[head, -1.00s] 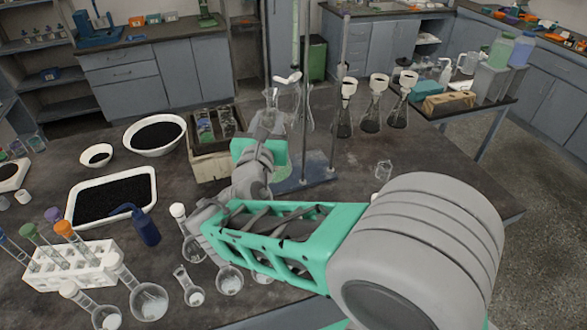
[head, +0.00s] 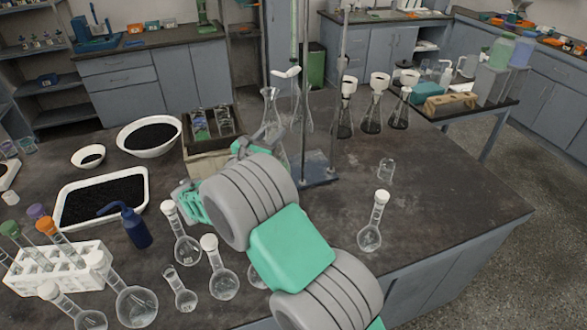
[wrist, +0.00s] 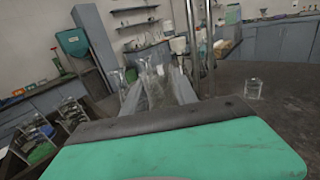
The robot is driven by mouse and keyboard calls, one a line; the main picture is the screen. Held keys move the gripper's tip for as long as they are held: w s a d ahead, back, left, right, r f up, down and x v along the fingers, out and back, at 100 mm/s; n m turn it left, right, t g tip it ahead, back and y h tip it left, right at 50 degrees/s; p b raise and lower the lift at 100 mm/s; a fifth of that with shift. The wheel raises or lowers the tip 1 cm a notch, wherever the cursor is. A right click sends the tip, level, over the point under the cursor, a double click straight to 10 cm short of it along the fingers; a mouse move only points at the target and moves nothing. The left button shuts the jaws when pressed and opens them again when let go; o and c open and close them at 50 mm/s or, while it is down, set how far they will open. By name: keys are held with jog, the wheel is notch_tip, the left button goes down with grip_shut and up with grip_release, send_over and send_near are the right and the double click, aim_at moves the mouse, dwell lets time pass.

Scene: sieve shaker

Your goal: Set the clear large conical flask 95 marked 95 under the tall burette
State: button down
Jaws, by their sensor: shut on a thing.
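The clear conical flask (head: 271,108) stands up beside the burette stand in the head view, its lower part partly hidden by my arm. My gripper (wrist: 158,92) is shut on a clear flask, whose neck (wrist: 150,72) rises between the fingers in the wrist view. I cannot read the 95 mark. The tall burette (head: 294,38), greenish, hangs from a white clamp (head: 286,72) just right of and behind the flask. The stand's blue base (head: 320,172) shows below. Whether the flask touches a surface is not clear.
Another clear conical flask (head: 304,112) stands close behind the stand. Several flasks with white funnels are farther right. A small beaker (head: 386,171) and a stoppered round flask (head: 370,236) stand right of my arm. A wooden crate (head: 205,163) is on the left. The right tabletop is largely clear.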

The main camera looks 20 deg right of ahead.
jog(key=w+d+f+p, duration=0.2)
jog(key=w+d+f, duration=0.5)
jog(key=w+d, duration=0.2)
jog(key=shift+w+d+f, duration=0.25)
jog(key=shift+w+d, duration=0.15)
jog(key=shift+d, duration=0.1)
jog(key=shift+f, duration=0.25)
jog(key=c, duration=1)
grip_release()
jog(key=shift+o, duration=0.2)
